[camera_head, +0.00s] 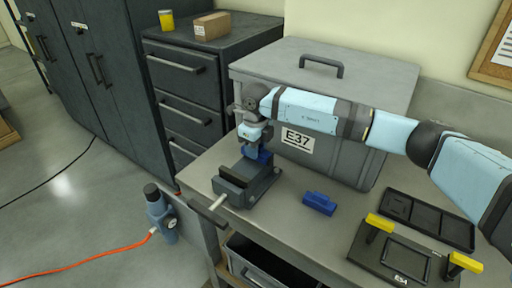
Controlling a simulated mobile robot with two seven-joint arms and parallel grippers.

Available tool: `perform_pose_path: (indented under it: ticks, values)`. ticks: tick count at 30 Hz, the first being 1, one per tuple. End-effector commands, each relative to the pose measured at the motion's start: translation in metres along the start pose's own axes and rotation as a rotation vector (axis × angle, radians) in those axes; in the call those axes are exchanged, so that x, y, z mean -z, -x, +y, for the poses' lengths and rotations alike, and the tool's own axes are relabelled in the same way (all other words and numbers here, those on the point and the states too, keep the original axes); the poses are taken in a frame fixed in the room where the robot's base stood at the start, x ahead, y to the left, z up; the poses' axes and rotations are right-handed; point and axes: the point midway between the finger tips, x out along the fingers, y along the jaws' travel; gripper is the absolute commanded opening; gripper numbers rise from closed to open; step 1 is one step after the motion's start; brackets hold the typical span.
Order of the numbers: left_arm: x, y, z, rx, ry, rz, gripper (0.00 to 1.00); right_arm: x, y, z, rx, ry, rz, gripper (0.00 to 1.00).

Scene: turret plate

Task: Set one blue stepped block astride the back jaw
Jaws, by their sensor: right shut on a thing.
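My right gripper (255,144) is shut on a blue stepped block (263,156). The block is mostly hidden by the gripper and sits at the back jaw of the grey vise (264,184). I cannot tell whether the block rests astride the jaw or is held just above it. A second blue stepped block (319,203) lies on the bench to the right of the vise. My left gripper is not in view.
A large grey case labelled E37 (395,78) stands behind the vise, close to my right arm. A plate with yellow handles (390,252) and a black tray (428,218) lie at right on the workbench (300,240). A drawer cabinet (180,65) stands at left.

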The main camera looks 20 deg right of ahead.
Motion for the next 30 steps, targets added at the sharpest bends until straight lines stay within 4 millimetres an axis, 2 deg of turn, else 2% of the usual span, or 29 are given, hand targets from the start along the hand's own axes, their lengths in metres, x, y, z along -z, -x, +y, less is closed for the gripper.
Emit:
perform_pose_path:
  ticks: [11, 12, 15, 16, 25, 30]
  values:
    - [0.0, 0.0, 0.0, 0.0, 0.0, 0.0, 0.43, 0.0, 0.0, 0.0, 0.0, 0.0, 0.0, 0.09]
    - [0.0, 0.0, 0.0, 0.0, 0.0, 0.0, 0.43, 0.0, 0.0, 0.0, 0.0, 0.0, 0.0, 0.35]
    - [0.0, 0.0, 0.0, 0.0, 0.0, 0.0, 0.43, 0.0, 0.0, 0.0, 0.0, 0.0, 0.0, 0.58]
    - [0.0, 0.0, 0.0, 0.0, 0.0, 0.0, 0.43, 0.0, 0.0, 0.0, 0.0, 0.0, 0.0, 0.62]
    - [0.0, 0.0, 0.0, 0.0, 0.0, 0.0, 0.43, 0.0, 0.002, 0.0, 0.0, 0.0, -0.001, 0.62]
    - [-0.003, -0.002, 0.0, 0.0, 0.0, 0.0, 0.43, -0.001, 0.02, -0.001, 0.002, -0.001, -0.003, 0.62]
